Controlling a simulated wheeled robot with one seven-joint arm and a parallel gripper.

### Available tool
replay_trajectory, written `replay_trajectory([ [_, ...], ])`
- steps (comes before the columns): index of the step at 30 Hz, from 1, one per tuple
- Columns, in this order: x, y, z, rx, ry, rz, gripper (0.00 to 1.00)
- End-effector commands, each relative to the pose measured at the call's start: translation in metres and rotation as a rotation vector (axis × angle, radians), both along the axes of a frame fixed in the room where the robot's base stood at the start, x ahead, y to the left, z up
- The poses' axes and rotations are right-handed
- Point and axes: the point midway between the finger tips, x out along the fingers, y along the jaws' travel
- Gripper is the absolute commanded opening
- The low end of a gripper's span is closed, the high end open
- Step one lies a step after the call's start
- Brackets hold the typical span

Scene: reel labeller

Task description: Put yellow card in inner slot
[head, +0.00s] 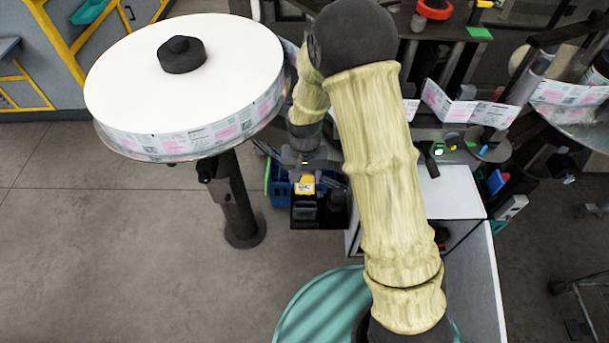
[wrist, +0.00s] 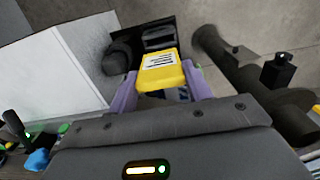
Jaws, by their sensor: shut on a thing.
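The yellow card (wrist: 160,74) has a white label with dark bars and sits between my gripper's two purple fingers. My gripper (wrist: 159,70) is shut on it. In the head view the yellow card (head: 304,185) shows just below my wrist, over a black holder (head: 318,212) low beside the white cabinet. The black holder (wrist: 154,33) also shows just beyond the card in the wrist view, with dark rounded blocks in it. Its separate slots are too dark to tell apart. I cannot tell whether the card touches the holder.
A large white reel (head: 200,80) with a printed label band stands on a dark post (head: 237,200) to the left. A blue crate (head: 281,186) is beside the holder. A white cabinet top (head: 450,192) lies to the right. The floor at left is clear.

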Motion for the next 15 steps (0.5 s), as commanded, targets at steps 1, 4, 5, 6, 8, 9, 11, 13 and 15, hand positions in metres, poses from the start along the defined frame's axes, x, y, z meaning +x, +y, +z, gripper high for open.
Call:
replay_trajectory([
  [1, 0.000, 0.000, 0.005, 0.000, -0.001, 0.000, 0.22],
  [4, 0.000, 0.000, 0.010, 0.000, -0.001, 0.000, 0.22],
  [5, 0.000, 0.000, 0.011, 0.000, -0.001, 0.000, 0.22],
  [6, 0.000, 0.000, 0.013, 0.000, -0.001, 0.000, 0.22],
  [8, 0.000, 0.000, 0.016, 0.000, -0.001, 0.000, 0.22],
  [9, 0.000, 0.000, 0.018, 0.000, -0.001, 0.000, 0.22],
  [11, 0.000, 0.000, 0.021, 0.000, -0.001, 0.000, 0.22],
  [13, 0.000, 0.000, 0.024, 0.000, -0.001, 0.000, 0.22],
  [15, 0.000, 0.000, 0.027, 0.000, -0.001, 0.000, 0.22],
])
